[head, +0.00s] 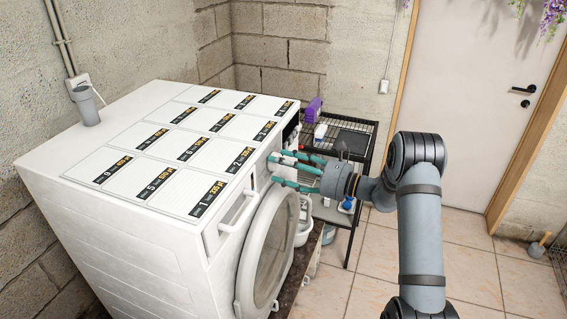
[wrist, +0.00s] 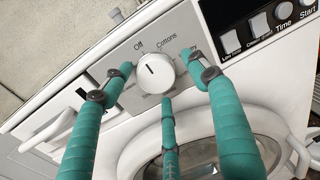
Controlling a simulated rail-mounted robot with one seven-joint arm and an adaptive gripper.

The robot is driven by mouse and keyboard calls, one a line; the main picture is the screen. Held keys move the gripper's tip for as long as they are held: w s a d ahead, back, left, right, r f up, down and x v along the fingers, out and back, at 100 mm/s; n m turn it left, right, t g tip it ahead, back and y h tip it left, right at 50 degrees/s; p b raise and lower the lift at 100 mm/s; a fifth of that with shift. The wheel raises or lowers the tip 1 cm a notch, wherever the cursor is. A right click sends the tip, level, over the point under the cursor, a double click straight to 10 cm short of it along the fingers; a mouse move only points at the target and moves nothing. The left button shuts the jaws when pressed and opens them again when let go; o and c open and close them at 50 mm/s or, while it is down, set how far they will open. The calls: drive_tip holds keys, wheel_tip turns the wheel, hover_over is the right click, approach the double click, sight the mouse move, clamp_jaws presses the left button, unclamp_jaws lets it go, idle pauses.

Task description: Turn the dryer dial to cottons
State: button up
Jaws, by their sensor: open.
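The white round dial (wrist: 154,73) is on the dryer's grey front panel, with a short dark mark that points up and slightly left, toward the word Off. The word Cottons is printed to the right of Off, and another label further right is partly covered by a finger. My gripper (head: 280,169) has teal fingers and is open. In the wrist view its fingers stand spread around the dial, one on the left, one on the right and one below. I cannot tell whether any finger touches it.
The white dryer (head: 110,235) has a round door (head: 268,250) below the panel. A grey cup (head: 85,105) stands on its top. A black wire rack (head: 352,135) with a purple item (head: 313,110) is behind my gripper.

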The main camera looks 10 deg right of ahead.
drive_tip(key=shift+s+a+r, duration=0.1)
drive_tip(key=shift+s+a, duration=0.05)
drive_tip(key=shift+s, duration=0.15)
drive_tip(key=shift+w, duration=0.15)
drive_tip(key=c, duration=1.1)
